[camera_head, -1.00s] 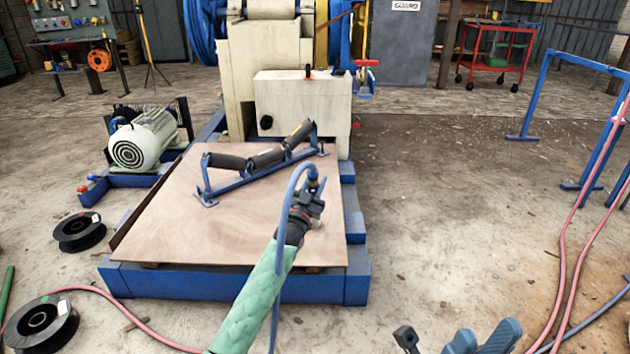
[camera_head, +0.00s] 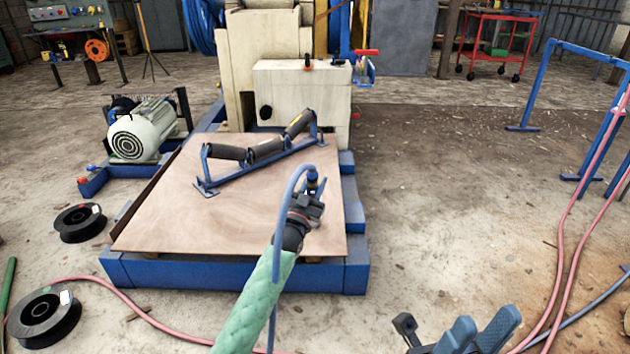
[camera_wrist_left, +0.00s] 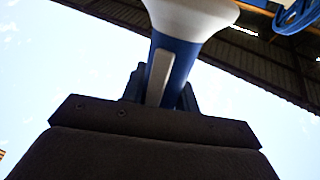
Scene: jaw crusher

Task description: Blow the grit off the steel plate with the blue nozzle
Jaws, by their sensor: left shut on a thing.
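The steel plate (camera_head: 160,225) is a flat, brownish sheet on a blue base in front of the crusher. Grit on it is too fine to make out. My left gripper (camera_head: 303,212), on the green-sleeved arm, is over the plate's front right part in the head view. It is shut on the blue nozzle (camera_head: 312,184), whose blue hose loops back along the arm. The left wrist view shows a blue body with a white flared end (camera_wrist_left: 178,55) between dark fingers. My right gripper (camera_head: 482,335) is at the bottom right, its two blue-grey fingers apart and empty.
A blue frame with dark rollers (camera_head: 262,155) stands on the plate behind the nozzle. The cream crusher (camera_head: 300,95) rises beyond. A motor (camera_head: 140,132) and black reels (camera_head: 80,222) are at left. Pink hoses (camera_head: 575,260) hang from a blue stand at right.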

